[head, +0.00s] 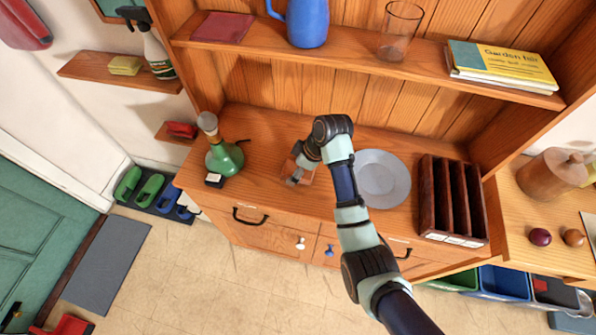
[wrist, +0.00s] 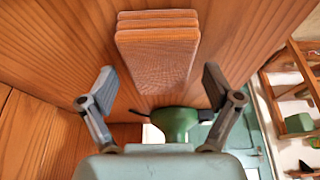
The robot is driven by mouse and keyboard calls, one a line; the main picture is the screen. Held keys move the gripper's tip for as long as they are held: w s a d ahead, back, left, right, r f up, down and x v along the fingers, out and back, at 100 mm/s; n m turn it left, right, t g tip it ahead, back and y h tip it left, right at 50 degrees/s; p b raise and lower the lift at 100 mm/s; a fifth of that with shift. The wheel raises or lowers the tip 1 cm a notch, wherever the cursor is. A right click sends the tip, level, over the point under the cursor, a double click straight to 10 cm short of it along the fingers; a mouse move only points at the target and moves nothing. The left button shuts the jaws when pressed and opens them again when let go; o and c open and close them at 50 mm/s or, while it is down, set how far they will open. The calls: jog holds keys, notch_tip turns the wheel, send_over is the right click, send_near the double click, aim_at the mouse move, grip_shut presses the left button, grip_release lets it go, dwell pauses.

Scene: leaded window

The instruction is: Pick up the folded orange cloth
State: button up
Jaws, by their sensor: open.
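The folded orange cloth (wrist: 157,52) lies on the wooden counter as a neat stack of layers. In the wrist view it is ahead of my gripper (wrist: 159,82), centred between the two spread fingers, and they do not appear to touch it. In the head view my gripper (head: 294,175) is low over the counter at the cloth (head: 306,178), which it and my arm partly hide. My gripper is open and empty.
A green bottle (head: 224,158) with a stopper stands left of my gripper. A grey plate (head: 382,180) and a dark slotted rack (head: 452,200) are to the right. A shelf (head: 350,62) overhangs the back, holding a blue jug (head: 308,22) and a glass (head: 399,30).

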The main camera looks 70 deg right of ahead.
jog(key=shift+f, duration=0.25)
dwell(0.4)
jog(key=c, duration=1.1)
jog(key=shift+r, duration=0.1)
jog(key=shift+c, duration=0.2)
notch_tip(320, 180, up, 20)
jog(key=p, duration=1)
jog(key=shift+r, duration=0.2)
